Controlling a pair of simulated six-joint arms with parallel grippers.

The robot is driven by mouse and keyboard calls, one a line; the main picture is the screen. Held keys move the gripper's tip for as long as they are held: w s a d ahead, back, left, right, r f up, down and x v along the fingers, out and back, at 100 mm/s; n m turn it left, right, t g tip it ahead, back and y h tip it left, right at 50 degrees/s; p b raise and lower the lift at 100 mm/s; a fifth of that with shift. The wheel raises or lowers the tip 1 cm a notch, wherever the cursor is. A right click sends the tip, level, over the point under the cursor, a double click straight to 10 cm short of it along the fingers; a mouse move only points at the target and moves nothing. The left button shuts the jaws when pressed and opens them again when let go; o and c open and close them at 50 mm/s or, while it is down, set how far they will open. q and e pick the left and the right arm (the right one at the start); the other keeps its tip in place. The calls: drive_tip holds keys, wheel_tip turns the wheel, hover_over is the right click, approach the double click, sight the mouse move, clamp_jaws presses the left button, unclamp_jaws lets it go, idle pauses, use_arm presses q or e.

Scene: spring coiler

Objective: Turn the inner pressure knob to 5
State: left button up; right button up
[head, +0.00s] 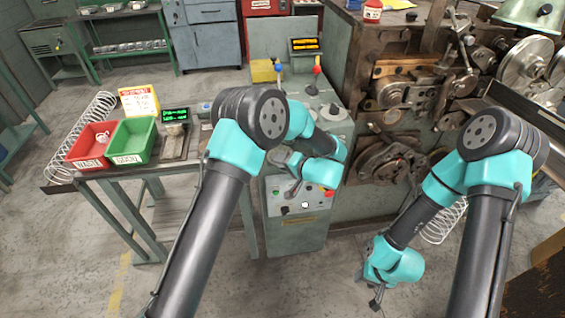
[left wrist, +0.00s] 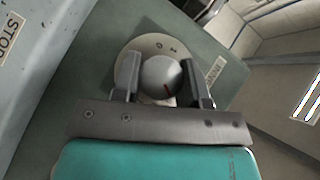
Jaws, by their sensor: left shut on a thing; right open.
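In the left wrist view, a round grey knob (left wrist: 160,77) with a short red mark sits on a pale dial plate (left wrist: 127,58). The digits 0 and 1 show at the plate's far rim. The rest of the scale is hidden. A partly covered label (left wrist: 215,72) beside the plate begins "INN". My left gripper (left wrist: 161,65) has one finger on each side of the knob and is shut on it. In the head view my left wrist is at the front of the green cabinet (head: 300,235), and the knob cannot be made out. My right gripper (head: 372,302) hangs open and empty low at the right.
A panel with a STOP label (left wrist: 9,42) is close to the left in the wrist view. Levers with blue and red tips (head: 317,70) stand on the cabinet. The coiler machine (head: 400,110) is to the right. A bench holds red (head: 88,146) and green bins (head: 130,142).

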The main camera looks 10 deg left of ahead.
use_arm(q)
drive_tip(key=shift+w+r, duration=0.1)
drive_tip(key=o, duration=0.9)
drive_tip(key=shift+d, duration=0.1)
drive_tip(key=v, duration=1.7)
drive_tip(key=shift+d, duration=0.1)
